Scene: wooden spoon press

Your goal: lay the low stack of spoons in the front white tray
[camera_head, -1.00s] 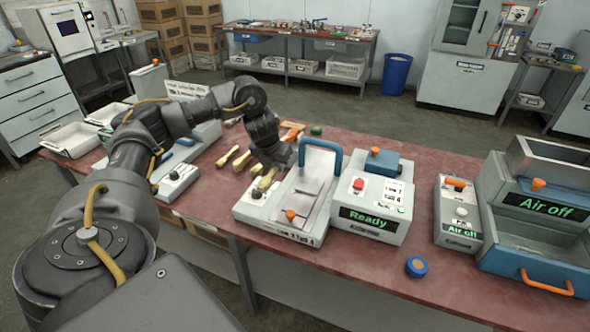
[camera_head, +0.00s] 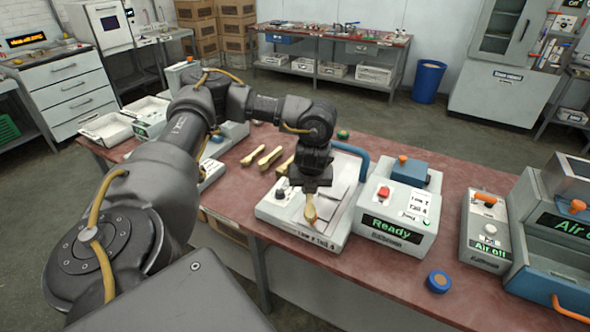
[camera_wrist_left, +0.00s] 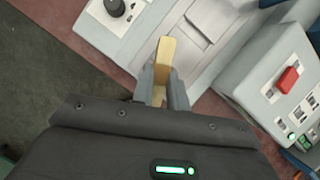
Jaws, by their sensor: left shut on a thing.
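My left gripper (camera_head: 311,188) is shut on a pale wooden spoon piece (camera_head: 310,212), held over the white press unit (camera_head: 275,208) with its Line 2 label. The left wrist view shows the piece (camera_wrist_left: 165,56) upright between the two fingers (camera_wrist_left: 163,90); whether it is one spoon or a stack I cannot tell. My right gripper is not in view.
The Ready box (camera_head: 396,215) with a red button stands right of the press. A blue bow handle (camera_head: 352,156) rises behind the press. An Air off box (camera_head: 484,228) and a blue round pad (camera_head: 438,282) are further right.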

